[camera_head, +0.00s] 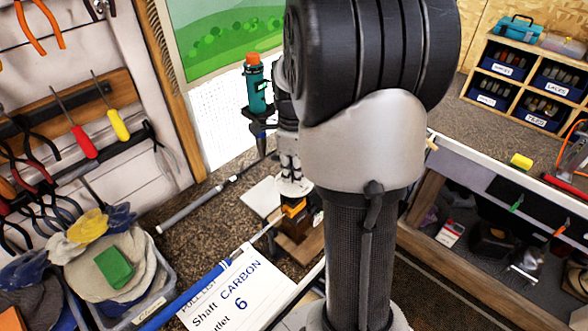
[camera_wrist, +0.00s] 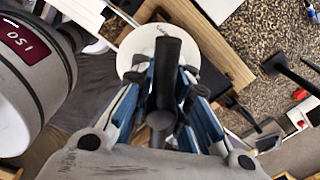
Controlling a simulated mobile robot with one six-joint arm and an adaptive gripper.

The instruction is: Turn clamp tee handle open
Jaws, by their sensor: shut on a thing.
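My gripper (camera_wrist: 165,105) is pointed at the bench in the wrist view, its blue-sided fingers closed around a dark rounded bar, which looks like the clamp tee handle (camera_wrist: 168,62). A pale round disc (camera_wrist: 130,60) lies just beyond it, over a wooden block (camera_wrist: 228,52). In the head view my gripper (camera_head: 292,183) is small and partly behind my arm, low over the clamp (camera_head: 293,207), which shows an orange part. The handle itself is hidden there, and its turn angle cannot be told.
A blue club shaft (camera_head: 188,299) crosses a white card reading "Shaft CARBON" (camera_head: 240,293). A grey-gripped shaft (camera_head: 190,212) lies behind it. A bin (camera_head: 150,306) with gloves and a green block is at left.

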